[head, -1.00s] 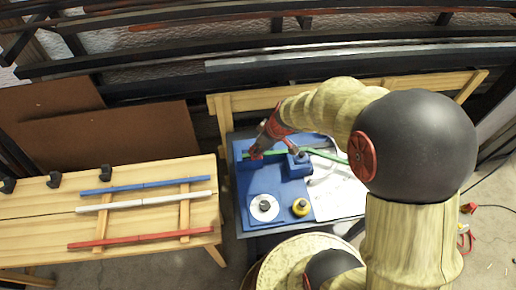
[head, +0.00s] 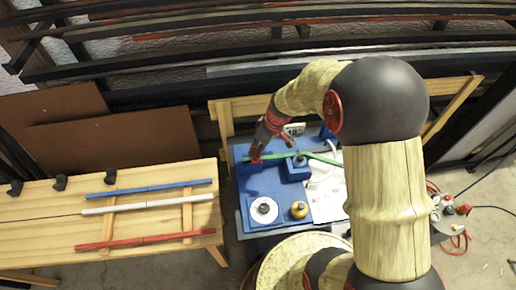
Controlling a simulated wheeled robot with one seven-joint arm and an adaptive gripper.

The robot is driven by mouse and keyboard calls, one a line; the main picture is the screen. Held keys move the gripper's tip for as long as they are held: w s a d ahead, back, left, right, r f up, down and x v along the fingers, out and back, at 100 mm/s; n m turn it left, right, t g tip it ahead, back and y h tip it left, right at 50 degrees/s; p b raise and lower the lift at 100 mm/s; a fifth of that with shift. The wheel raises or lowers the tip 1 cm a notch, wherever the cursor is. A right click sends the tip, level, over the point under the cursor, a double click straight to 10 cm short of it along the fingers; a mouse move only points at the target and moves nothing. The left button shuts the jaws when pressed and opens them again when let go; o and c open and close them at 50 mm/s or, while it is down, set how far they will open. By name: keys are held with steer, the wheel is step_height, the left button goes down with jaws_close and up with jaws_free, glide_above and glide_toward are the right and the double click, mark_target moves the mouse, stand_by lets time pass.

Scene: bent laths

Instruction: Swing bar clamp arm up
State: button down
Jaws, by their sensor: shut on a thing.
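A green lath (head: 280,155) lies across two blue blocks on a blue-topped bench. The bar clamp is at the left block (head: 250,167), where a small red part (head: 256,156) shows at the lath's left end. My gripper (head: 257,151) reaches down from the upper right to this spot. It is shut on what looks like the bar clamp arm. Its fingertips and the held part are small and partly hidden, so the arm's exact angle is unclear. The right block (head: 296,170) stands under the lath's middle.
A white disc (head: 264,210) and a yellow round piece (head: 299,210) are at the bench front. White sheets (head: 325,190) lie at its right. Blue, white and red laths rest on the wooden table (head: 40,225) at left. A small display (head: 293,130) stands behind the lath.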

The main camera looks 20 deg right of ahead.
steer(key=g+p, duration=0.1)
steer(key=p, duration=0.1)
steer(key=w+r+g+p, duration=0.1)
steer(key=shift+w+d+g+p, duration=0.1)
steer(key=shift+w+g+p, duration=0.1)
steer(key=shift+g+p, duration=0.15)
steer(key=w+g+p, duration=0.1)
steer(key=g+p, duration=0.1)
steer(key=shift+w+d+m+y+p, duration=0.15)
steer(key=shift+m+y+p, duration=0.15)
steer(key=shift+y, duration=0.1)
steer(key=shift+w+d+f+m+g+y+p, duration=0.15)
steer(key=shift+w+g+y+p, duration=0.2)
steer(key=shift+g, duration=0.45)
steer(key=shift+w+m+g+y+p, duration=0.1)
steer(key=shift+w+g, duration=0.35)
steer(key=shift+g, duration=0.4)
steer(key=shift+w+d+f+m+g+y+p, duration=0.15)
steer(key=shift+w+g+p, duration=0.2)
steer(key=shift+g, duration=0.45)
steer(key=shift+w+r, duration=0.1)
steer(key=c, duration=1.7)
jaws_free()
steer(key=shift+a, duration=0.1)
steer(key=shift+o, duration=0.2)
steer(key=v, duration=0.7)
steer(key=shift+w, duration=0.2)
